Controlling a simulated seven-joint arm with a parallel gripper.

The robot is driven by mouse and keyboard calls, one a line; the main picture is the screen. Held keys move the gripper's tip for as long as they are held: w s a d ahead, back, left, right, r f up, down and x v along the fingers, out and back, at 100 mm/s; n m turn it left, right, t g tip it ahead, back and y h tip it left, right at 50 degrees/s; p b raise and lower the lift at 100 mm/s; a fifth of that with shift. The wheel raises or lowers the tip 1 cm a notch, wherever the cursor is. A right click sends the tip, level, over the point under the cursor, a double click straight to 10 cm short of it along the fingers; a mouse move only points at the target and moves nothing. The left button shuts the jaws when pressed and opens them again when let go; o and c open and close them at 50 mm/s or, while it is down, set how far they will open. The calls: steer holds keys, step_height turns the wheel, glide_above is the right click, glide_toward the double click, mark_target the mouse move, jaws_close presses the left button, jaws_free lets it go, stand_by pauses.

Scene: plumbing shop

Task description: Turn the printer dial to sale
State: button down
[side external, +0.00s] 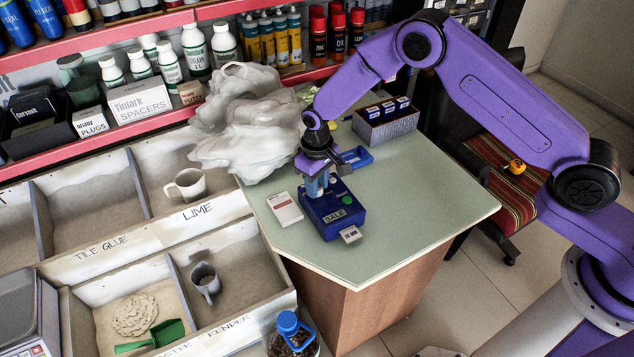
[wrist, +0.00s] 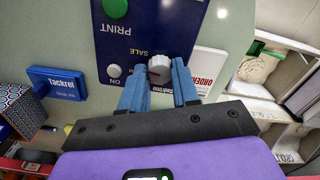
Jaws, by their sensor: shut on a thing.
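The blue label printer (side external: 345,198) stands on the pale green counter, its front screen reading "SALE". A printed label (side external: 350,234) sticks out of its front. In the wrist view, upside down, the printer (wrist: 172,22) shows a round grey-white dial (wrist: 159,67), with the word "SALE" beside it. My gripper (side external: 316,193) points down over the printer's left part. In the wrist view its blue fingers (wrist: 160,80) stand on both sides of the dial and are shut on it. Which mark the dial points at is too small to tell.
A crumpled plastic bag (side external: 240,120) sits at the back left. The counter's right part is clear.

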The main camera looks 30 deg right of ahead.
steer(key=m, duration=0.4)
steer(key=shift+m, duration=0.3)
stand_by(0.3)
steer(key=c, duration=0.8)
jaws_free()
steer(key=shift+r, duration=0.1)
step_height(320, 180, up, 17)
steer(key=shift+r, duration=0.1)
